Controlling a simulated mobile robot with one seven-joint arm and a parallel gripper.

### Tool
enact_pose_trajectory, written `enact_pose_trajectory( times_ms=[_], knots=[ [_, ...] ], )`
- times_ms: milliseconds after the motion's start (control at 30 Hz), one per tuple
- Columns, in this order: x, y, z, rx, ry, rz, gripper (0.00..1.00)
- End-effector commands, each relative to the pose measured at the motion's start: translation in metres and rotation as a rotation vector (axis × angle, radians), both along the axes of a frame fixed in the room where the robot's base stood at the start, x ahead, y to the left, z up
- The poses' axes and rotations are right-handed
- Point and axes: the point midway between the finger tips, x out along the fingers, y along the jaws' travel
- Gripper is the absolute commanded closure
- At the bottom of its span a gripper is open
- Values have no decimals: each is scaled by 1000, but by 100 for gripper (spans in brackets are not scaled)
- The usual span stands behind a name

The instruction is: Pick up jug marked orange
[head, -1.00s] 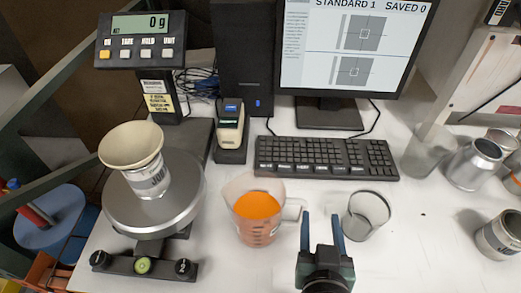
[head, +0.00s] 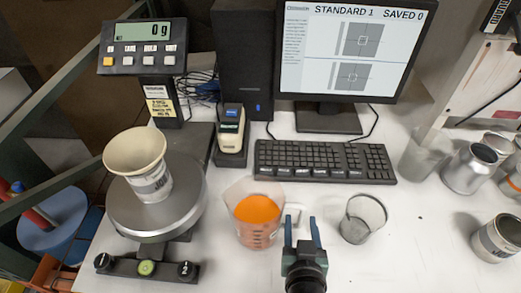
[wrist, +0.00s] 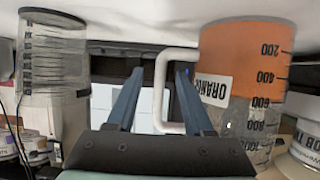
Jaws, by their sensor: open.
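The jug marked orange (head: 257,228) is a clear measuring jug of orange liquid on the white bench, right of the scale. In the wrist view the picture is upside down, and the jug (wrist: 252,75) shows its "ORANGE" label and its white handle (wrist: 160,85). My gripper (head: 300,222) is open and empty at the jug's right side, by the handle. In the wrist view my gripper's blue fingers (wrist: 160,72) point toward the handle, and the right finger overlaps part of it. I cannot tell whether they touch.
An empty clear beaker (head: 361,222) stands close to the right of my gripper. The scale (head: 155,222) holds a cup (head: 140,165) at left and reads 0 g. A keyboard (head: 325,162) lies behind. Metal cans (head: 470,168) stand at far right.

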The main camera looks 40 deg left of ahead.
Motion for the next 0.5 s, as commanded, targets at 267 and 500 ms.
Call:
enact_pose_trajectory(
  times_ms=[267,500],
  knots=[
    [29,19,-8,1,0,2,48],
    [37,23,-13,0,-1,1,48]
  ],
)
